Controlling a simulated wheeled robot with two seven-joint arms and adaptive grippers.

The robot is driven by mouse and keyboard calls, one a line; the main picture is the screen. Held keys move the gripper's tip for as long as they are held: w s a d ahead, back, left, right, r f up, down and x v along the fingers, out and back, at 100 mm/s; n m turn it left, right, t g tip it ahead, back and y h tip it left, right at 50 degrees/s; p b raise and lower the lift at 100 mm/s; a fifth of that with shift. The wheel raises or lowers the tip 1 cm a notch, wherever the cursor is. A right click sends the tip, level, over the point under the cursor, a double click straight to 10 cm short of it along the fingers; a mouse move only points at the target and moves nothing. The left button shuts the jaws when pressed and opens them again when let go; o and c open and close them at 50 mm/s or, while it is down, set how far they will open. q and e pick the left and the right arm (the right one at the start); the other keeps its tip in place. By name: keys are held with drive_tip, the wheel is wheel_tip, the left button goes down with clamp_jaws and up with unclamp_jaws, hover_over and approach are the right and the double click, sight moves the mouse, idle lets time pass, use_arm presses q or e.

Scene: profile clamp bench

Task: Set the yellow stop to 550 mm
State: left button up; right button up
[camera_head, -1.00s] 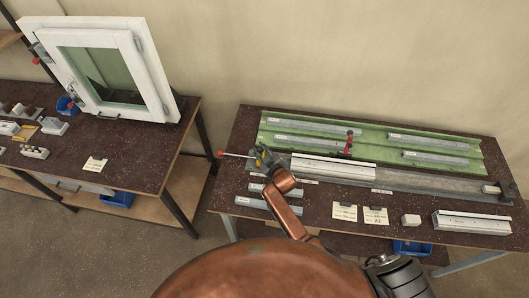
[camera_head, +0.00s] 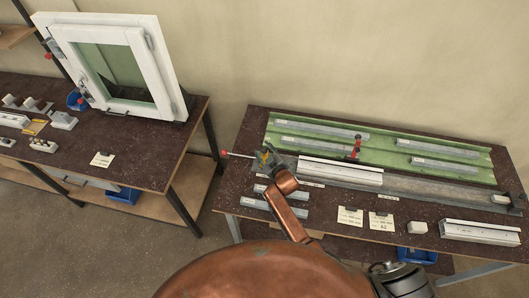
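A long grey rail (camera_head: 430,189) lies across the right bench, with a white profile (camera_head: 340,173) on its left half. A small yellow patch (camera_head: 265,156) shows at the rail's left end, among dark clamp parts; it may be the yellow stop, mostly hidden. My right gripper (camera_head: 268,161), at the end of a copper arm, is at this yellow patch. Its fingers are too small and covered to tell open from shut, or whether they touch anything. A red-tipped spindle (camera_head: 237,155) sticks out left of it. The rail's scale cannot be read. My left gripper is not in view.
A green tray (camera_head: 378,146) with several grey bars and a red-black clamp (camera_head: 356,148) lies behind the rail. A white window frame (camera_head: 115,65) stands on the left bench.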

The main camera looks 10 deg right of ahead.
drive_tip(key=v, duration=1.2)
